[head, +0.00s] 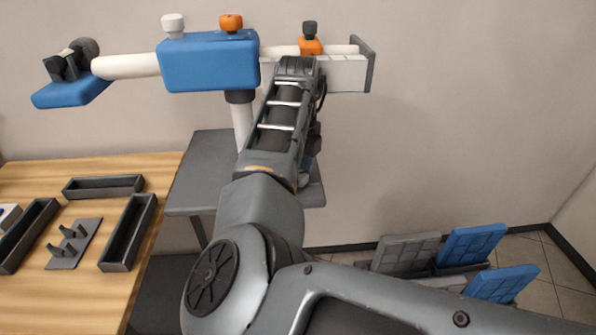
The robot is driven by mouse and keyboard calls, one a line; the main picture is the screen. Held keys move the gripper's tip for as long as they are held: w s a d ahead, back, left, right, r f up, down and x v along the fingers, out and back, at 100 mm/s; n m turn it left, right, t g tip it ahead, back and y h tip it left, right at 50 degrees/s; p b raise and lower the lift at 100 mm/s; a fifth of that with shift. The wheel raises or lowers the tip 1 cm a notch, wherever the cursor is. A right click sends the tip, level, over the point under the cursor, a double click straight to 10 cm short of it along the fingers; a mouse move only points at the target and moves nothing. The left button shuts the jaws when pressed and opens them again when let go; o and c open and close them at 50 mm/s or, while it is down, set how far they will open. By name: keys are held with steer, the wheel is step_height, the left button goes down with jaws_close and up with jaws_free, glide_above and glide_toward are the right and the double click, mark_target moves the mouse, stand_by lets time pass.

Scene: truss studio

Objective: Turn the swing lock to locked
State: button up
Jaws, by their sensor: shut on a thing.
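A blue housing (208,62) on a white post (242,125) carries a white horizontal tube (125,66). A white knob (173,26) and an orange knob (231,22) sit on top of the housing. To the right, an orange clamp with a black knob (310,40) sits by a pale bar (345,72) with a dark end plate. I cannot tell which part is the swing lock or how it is set. My forearm reaches up in front of the post and bar. It hides my gripper and whatever is at it.
The post rises from a grey stand (195,185). A wooden table (95,300) at left holds dark trays (128,232) and a small pegged bracket (74,244). Grey and blue panels (472,246) stand on the floor at right. The wall area right of my arm is clear.

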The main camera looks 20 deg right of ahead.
steer(key=shift+m, duration=1.6)
steer(key=shift+b, duration=0.3)
steer(key=o, duration=1.1)
steer(key=shift+c, duration=0.2)
